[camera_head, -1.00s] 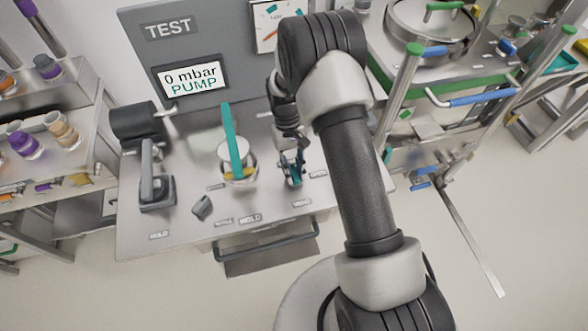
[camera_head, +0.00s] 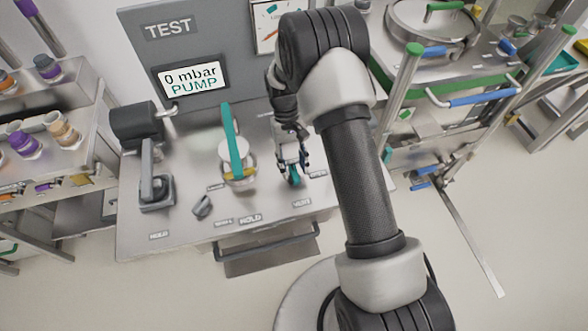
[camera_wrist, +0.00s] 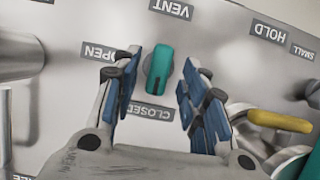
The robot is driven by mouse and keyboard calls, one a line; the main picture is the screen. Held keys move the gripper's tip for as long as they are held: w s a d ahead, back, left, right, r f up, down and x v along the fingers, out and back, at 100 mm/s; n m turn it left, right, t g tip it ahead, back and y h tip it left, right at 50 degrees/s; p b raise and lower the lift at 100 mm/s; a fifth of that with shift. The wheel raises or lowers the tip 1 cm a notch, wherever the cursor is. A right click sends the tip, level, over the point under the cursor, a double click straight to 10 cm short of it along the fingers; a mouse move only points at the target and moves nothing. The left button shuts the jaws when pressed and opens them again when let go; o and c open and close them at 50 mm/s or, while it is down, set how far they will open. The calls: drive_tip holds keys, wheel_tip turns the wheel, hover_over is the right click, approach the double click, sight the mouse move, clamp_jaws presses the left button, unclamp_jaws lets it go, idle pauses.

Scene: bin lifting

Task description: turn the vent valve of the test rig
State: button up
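The vent valve is a small teal knob (camera_wrist: 159,70) on the rig's metal panel. In the wrist view it stands between the VENT label (camera_wrist: 171,8) above and the CLOSED label (camera_wrist: 151,113) below, its long side nearly upright. The OPEN label (camera_wrist: 99,52) is to its left. My gripper (camera_wrist: 160,82) is open, with one blue-padded finger on each side of the knob and gaps between. In the head view my gripper (camera_head: 291,163) points down over the teal knob (camera_head: 294,180), partly hiding it. Whether the fingertips reach knob depth I cannot tell.
The test rig's display (camera_head: 191,79) reads 0 mbar PUMP. Left of my gripper a vessel with an upright teal bar (camera_head: 233,140) and yellow part stands close by. A grey lever (camera_head: 150,170) is farther left. A front handle (camera_head: 265,243) runs along the rig's edge.

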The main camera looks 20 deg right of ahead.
drive_tip(key=v, duration=0.9)
drive_tip(key=shift+r, duration=0.4)
drive_tip(key=shift+w, duration=0.1)
